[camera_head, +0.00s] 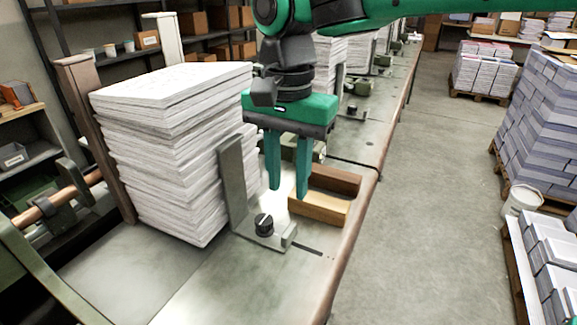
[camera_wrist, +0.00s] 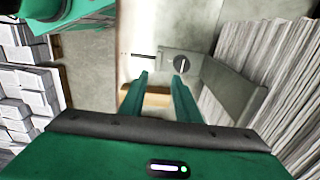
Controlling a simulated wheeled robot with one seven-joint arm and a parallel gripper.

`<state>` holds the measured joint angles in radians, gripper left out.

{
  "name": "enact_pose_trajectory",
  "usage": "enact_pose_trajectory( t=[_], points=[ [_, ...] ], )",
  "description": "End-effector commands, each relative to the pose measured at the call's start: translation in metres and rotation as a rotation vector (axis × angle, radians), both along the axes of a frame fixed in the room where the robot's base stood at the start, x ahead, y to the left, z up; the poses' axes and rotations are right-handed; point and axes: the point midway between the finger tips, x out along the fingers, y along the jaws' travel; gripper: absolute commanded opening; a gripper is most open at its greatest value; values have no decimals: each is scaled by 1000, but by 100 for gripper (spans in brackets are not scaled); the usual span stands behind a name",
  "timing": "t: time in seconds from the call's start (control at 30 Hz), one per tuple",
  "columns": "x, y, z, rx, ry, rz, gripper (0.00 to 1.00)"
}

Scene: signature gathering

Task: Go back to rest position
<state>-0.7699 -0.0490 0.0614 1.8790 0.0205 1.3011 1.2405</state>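My gripper (camera_head: 288,192) is green with two long fingers that point down, with a visible gap between them. Part of the wooden block (camera_wrist: 157,97) shows behind the fingers there. Whether the fingers touch the block cannot be told.
A tall paper stack (camera_head: 165,150) stands left of my gripper, beside a metal bracket (camera_head: 235,185) with a black knob (camera_head: 263,224). More stacks line the table behind. The floor (camera_head: 440,170) to the right is clear, with loaded pallets (camera_head: 545,125) beyond.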

Motion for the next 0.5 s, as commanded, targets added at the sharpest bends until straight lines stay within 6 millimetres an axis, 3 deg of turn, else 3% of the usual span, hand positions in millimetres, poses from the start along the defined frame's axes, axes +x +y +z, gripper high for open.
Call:
enact_pose_trajectory(
  t=[0.07, 0.17, 0.33, 0.5],
  points=[
    [6, -13, -2, -1, -2, -11, 30],
    [19, -49, -7, -3, -4, -26, 30],
    [34, -143, -24, -10, -7, -57, 30],
    [25, -235, -45, -13, -6, -84, 30]
  ],
)
